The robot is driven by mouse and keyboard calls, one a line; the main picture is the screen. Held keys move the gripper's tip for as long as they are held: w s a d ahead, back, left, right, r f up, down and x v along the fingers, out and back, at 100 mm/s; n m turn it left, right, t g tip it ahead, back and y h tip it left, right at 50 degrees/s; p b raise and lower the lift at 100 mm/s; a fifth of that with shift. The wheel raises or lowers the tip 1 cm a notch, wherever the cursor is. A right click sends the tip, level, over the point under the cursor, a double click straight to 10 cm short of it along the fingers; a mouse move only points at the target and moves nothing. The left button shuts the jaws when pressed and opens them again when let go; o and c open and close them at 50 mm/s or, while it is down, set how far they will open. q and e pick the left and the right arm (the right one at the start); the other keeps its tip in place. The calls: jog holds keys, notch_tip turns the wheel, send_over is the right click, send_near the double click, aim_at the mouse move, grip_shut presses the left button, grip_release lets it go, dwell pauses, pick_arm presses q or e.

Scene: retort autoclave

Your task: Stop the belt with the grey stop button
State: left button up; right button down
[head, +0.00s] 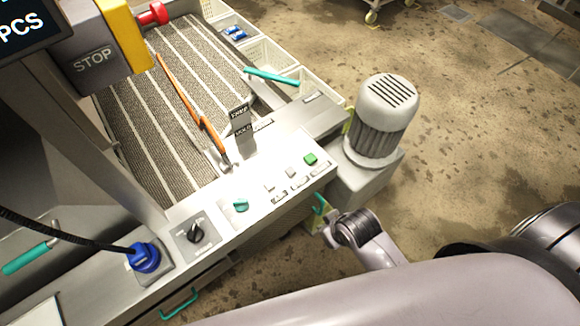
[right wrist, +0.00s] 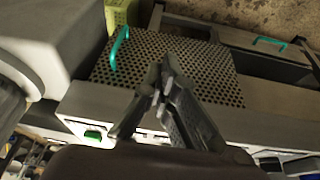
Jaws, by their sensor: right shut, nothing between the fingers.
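The control panel (head: 222,222) runs along the near side of the belt (head: 150,120). My right gripper (head: 329,222) is below and right of the panel, apart from the buttons. In the right wrist view its fingers (right wrist: 165,70) are shut and empty in front of a perforated panel (right wrist: 205,80); the green button (right wrist: 93,135) shows at lower left. My left gripper is not in view.
A ribbed grey motor (head: 385,115) stands right of the panel. A yellow and grey STOP box (head: 92,62) overhangs the belt.

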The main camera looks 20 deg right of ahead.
jog(key=w+a+r+n+t+y+p, duration=0.1)
jog(key=w+a+r+n+t+y, duration=0.1)
jog(key=w+a+r+n, duration=0.4)
jog(key=w+a+r+n+t+y, duration=0.1)
jog(key=w+a+r, duration=0.1)
jog(key=w+r, duration=0.45)
jog(key=w+d+r+n+y, duration=0.1)
jog(key=w+d+r+n, duration=0.1)
jog(key=w+n, duration=0.3)
jog(key=shift+w+d+r+t, duration=0.2)
jog(key=shift+w+d+t, duration=0.2)
jog(key=shift+w+d, duration=0.45)
jog(key=shift+f, duration=0.1)
jog(key=b, duration=0.8)
send_over(289, 173)
notch_tip(289, 173, down, 7)
jog(key=shift+r, duration=0.1)
jog(key=shift+f, duration=0.9)
jog(key=shift+f, duration=0.15)
